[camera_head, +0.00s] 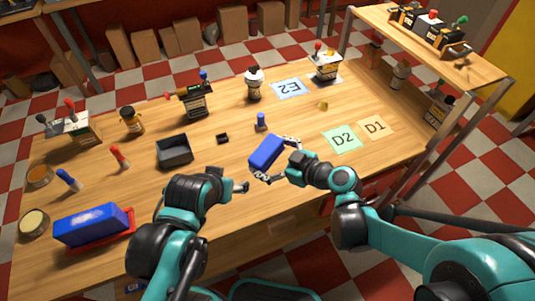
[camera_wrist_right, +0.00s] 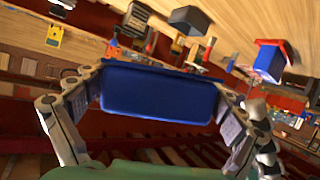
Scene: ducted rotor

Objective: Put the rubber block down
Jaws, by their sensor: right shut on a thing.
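The rubber block appears to be the blue block (camera_head: 266,151) held over the front middle of the table. My right gripper (camera_head: 272,157) is shut on it, with one finger at each end. In the right wrist view the block (camera_wrist_right: 158,92) spans the space between the fingers, and its underside contact is not clear. I cannot tell from the head view whether it touches the table. My left gripper (camera_head: 241,187) is to the left of the block, apart from it; its finger opening is too small to make out.
A larger blue block (camera_head: 92,225) sits on a red tray (camera_head: 128,232) at the left. A black bin (camera_head: 174,151), a small blue piece (camera_head: 261,121) and the green D2 card (camera_head: 342,139) lie around. The D1 card (camera_head: 375,126) is by the shelf. Bare wood surrounds the held block.

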